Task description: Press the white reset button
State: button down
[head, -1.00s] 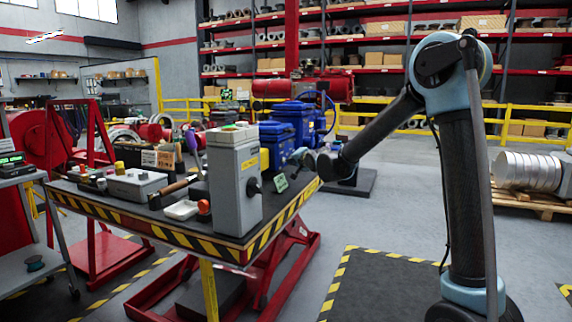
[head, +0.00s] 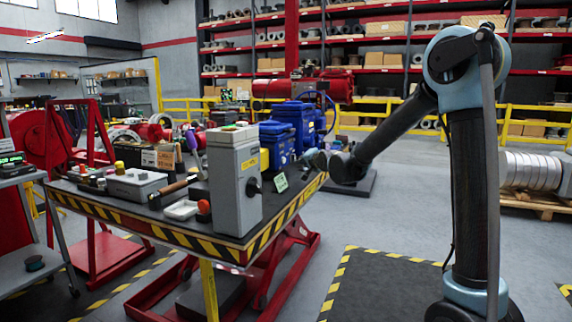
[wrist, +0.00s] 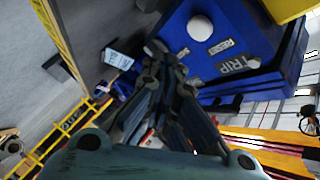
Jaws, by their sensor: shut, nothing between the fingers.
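The white round button (wrist: 200,27) sits on the face of a blue box (wrist: 275,72) in the wrist view. Dark labels reading RESET (wrist: 222,46) and TRIP (wrist: 237,63) are beside it. My gripper (wrist: 160,52) is shut and empty. Its fingertips appear to the left of the button in the wrist view, and the gap in depth is hard to judge. In the head view my gripper (head: 309,158) is to the right of the blue boxes (head: 277,143), near the bench's right edge. The button cannot be made out there.
A grey box with a black knob (head: 236,185) stands at the front of the striped bench (head: 150,228). A small pale green tag (head: 280,182) is near the bench edge below the blue boxes. Open floor (head: 335,225) lies right of the bench.

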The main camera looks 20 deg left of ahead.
jog(key=shift+s+d, duration=0.1)
jog(key=shift+d, duration=0.7)
jog(key=s+d+f+n+g+h, duration=0.15)
jog(key=s+d, duration=0.25)
jog(key=d, duration=0.6)
jog(key=s+d+f+g+h, duration=0.1)
jog(key=s+d+f+h, duration=0.2)
jog(key=d, duration=0.7)
jog(key=s+d+n+g+h, duration=0.1)
jog(key=s+d+h, duration=0.1)
jog(key=s+d, duration=0.5)
jog(key=s+d+f+g+h, duration=0.1)
jog(key=s+d+f+g, duration=0.1)
jog(key=s+d+f, duration=0.3)
jog(key=s+d+f+g+h, duration=0.1)
jog(key=s+d+f, duration=0.4)
jog(key=s+d, duration=0.5)
jog(key=s+d+f+n+g+h, duration=0.1)
jog(key=s+d+f+g, duration=0.2)
jog(key=s+d+f, duration=0.2)
jog(key=s+d, duration=0.3)
jog(key=s, duration=0.4)
jog(key=shift+s+h, duration=0.35)
jog(key=shift+s, duration=0.05)
